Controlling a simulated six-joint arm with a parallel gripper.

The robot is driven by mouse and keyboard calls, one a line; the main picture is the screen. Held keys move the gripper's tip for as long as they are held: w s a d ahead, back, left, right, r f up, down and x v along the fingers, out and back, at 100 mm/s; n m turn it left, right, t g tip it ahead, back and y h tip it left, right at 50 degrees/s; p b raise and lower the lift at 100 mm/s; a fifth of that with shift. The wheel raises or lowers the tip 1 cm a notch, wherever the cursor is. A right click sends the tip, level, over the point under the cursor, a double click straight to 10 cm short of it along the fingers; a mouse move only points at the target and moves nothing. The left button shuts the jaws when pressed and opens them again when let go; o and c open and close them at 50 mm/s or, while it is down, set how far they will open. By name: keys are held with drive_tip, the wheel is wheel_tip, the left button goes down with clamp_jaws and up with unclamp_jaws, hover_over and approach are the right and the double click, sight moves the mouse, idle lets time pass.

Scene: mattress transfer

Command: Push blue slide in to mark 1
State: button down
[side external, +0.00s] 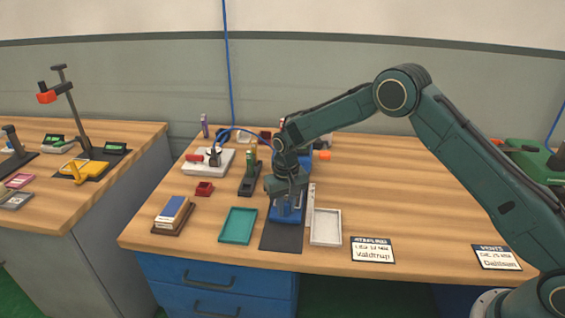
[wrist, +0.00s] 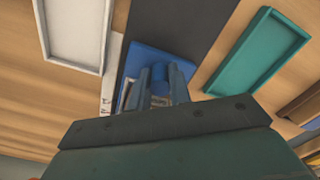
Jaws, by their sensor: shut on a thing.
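The blue slide (side external: 287,216) sits on a dark mat (side external: 282,238) near the front of the wooden bench. My gripper (side external: 287,196) points down over it and is shut on a part of it, though the arm hides the contact in the side view. In the wrist view, the fingers (wrist: 160,82) stand close together over the blue slide (wrist: 168,62). A pale scale strip (side external: 310,208) runs beside the slide and also shows in the wrist view (wrist: 110,75). Its marks are too small to read, so I cannot tell which one is mark 1.
A teal tray (side external: 238,226) lies left of the mat and a white tray (side external: 326,228) right of it. A brown holder with blue and white blocks (side external: 172,214) stands farther left. Name cards (side external: 373,250) lie at the front right. The bench right of my gripper is mostly clear.

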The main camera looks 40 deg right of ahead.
drive_tip(key=shift+w+d, duration=0.7)
drive_tip(key=c, duration=1.6)
unclamp_jaws()
drive_tip(key=shift+o, duration=0.2)
wheel_tip(320, 180, up, 14)
